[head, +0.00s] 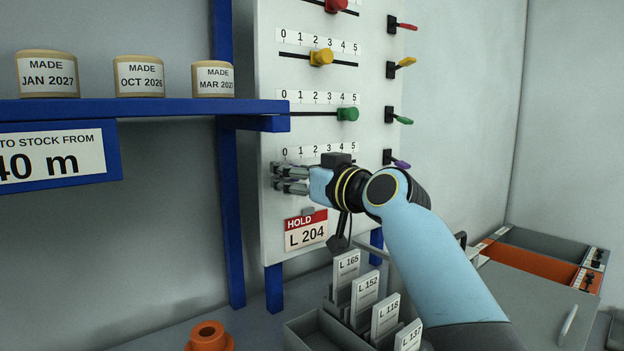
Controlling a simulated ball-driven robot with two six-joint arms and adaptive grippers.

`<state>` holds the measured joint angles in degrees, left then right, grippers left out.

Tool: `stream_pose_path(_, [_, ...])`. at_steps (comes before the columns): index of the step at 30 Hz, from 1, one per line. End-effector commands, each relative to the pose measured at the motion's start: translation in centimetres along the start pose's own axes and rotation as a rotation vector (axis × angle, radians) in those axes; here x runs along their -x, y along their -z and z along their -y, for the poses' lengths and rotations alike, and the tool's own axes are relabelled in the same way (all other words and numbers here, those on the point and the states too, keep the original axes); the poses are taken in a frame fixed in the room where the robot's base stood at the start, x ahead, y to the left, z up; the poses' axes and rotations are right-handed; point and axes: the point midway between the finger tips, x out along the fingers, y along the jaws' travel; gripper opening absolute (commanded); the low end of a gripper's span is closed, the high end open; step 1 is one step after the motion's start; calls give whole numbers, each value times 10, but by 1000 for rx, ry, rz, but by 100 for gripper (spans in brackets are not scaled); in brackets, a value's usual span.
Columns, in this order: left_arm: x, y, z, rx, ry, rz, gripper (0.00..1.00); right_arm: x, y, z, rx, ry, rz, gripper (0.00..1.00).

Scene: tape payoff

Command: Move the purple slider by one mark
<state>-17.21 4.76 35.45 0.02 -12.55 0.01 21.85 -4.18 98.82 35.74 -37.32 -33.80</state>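The panel (384,65) carries several horizontal sliders. The lowest scale (300,153), marked 0 to 5, is partly covered by my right gripper (281,179). No purple slider knob shows; that row's track is behind my gripper and wrist. A purple lever (401,163) sits at the right of this row. My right arm comes in from the lower right and its fingers point left, near the 0 end of the scale. The fingers look slightly apart, but I cannot tell whether they hold the knob or touch it. My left gripper is not in view.
Red (335,6), yellow (322,57) and green (348,114) slider knobs are above. A blue shelf (150,107) with tape rolls juts in front of the panel's left edge. A HOLD L 204 tag (306,231) hangs below. A card tray (310,333) stands beneath.

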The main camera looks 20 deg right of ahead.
Motion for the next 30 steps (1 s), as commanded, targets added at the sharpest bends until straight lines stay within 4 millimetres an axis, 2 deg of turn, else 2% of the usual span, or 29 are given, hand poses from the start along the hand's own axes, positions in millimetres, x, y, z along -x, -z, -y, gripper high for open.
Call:
stream_pose_path(9, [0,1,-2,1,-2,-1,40,70,-2,1,4,1,3,50])
stream_pose_path(15, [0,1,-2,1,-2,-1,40,99,-1,1,2,2,3,50])
stream_pose_path(20, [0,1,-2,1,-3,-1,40,106,0,2,0,3,2,50])
stream_pose_path(30, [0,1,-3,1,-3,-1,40,106,0,2,0,3,2,50])
